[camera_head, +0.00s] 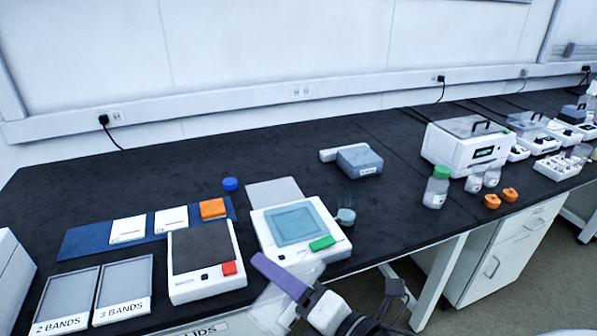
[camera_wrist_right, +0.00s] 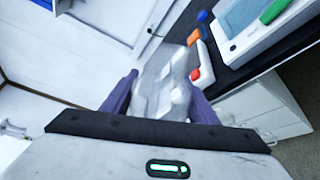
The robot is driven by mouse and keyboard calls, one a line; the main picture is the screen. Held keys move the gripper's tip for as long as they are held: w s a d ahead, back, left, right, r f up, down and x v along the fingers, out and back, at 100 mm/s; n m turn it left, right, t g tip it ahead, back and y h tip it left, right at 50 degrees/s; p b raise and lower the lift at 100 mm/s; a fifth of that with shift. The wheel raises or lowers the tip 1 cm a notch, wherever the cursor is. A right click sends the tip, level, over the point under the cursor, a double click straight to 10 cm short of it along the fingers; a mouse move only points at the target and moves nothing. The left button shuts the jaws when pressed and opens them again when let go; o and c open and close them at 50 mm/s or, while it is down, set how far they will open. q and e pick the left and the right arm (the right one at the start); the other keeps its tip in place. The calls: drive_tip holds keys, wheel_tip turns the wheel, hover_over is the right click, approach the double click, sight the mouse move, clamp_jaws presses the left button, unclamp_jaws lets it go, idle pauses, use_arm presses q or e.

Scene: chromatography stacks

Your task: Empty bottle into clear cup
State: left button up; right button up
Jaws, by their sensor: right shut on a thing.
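My right gripper (camera_head: 268,280) is shut on a clear bottle (camera_head: 277,303) at the front edge of the bench. The bottle looks tilted, and its contents cannot be made out. In the right wrist view the bottle (camera_wrist_right: 163,85) sits between the two purple fingers of the right gripper (camera_wrist_right: 160,90). A small clear cup (camera_head: 346,215) stands on the bench right of the white device with the green button, up and to the right of the gripper and apart from it. My left gripper is not in view.
A green-capped bottle (camera_head: 437,188) stands at the right.

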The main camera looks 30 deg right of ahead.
drive_tip(key=w+d+n+y+b, duration=0.35)
drive_tip(key=w+d+n, duration=0.35)
drive_tip(key=w+n, duration=0.25)
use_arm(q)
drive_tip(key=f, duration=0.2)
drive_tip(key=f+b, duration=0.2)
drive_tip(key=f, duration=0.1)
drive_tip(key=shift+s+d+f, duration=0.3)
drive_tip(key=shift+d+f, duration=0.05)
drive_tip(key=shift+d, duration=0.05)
use_arm(e)
drive_tip(key=w+d+r+n+t+h, duration=0.1)
drive_tip(key=w+d+r+n, duration=0.4)
drive_tip(key=d, duration=0.4)
wheel_tip(320, 180, up, 3)
drive_tip(key=shift+w+f, duration=0.2)
drive_tip(key=shift+w, duration=0.3)
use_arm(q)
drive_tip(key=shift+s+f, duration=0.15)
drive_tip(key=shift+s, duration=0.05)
use_arm(e)
drive_tip(key=shift+f, duration=0.1)
